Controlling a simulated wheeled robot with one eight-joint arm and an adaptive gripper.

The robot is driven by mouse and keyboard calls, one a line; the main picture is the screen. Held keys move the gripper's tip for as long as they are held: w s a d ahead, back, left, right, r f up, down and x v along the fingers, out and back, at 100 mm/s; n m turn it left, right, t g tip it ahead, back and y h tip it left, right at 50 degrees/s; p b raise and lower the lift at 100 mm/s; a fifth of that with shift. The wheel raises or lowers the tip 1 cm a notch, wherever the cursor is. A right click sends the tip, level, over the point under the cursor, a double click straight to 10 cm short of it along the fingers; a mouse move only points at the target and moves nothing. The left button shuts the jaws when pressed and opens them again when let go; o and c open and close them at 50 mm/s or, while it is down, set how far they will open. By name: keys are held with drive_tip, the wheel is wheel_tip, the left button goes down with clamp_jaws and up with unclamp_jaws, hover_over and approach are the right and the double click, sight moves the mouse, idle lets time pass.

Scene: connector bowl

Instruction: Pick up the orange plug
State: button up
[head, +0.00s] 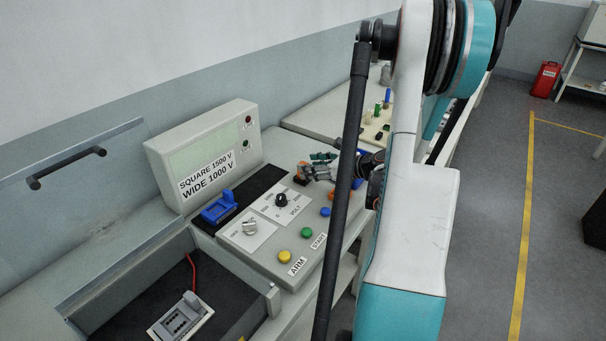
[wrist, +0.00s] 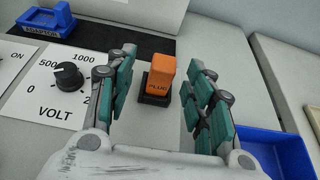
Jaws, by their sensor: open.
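The orange plug (wrist: 159,75) stands upright in a small black base on the light grey panel, centred in the wrist view. My gripper (wrist: 158,92) is open, with its teal-padded fingers to the left and right of the plug. Gaps show between the plug and both fingers, and nothing is held. In the head view my gripper (head: 318,166) is over the right part of the control panel. There the plug (head: 301,179) is small and partly hidden by the fingers.
A blue adaptor (head: 219,207) sits on the panel's black strip. The panel (head: 262,255) carries a volt knob (wrist: 68,76) and coloured buttons. A blue bin (wrist: 272,153) lies right of my gripper. An open-lidded case with a grey connector block (head: 181,318) stands at the front left.

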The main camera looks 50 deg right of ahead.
drive_tip(key=b+x, duration=0.1)
drive_tip(key=x, duration=0.3)
drive_tip(key=shift+w+d, duration=0.2)
drive_tip(key=shift+w, duration=0.05)
clamp_jaws()
drive_tip(key=shift+r, duration=0.1)
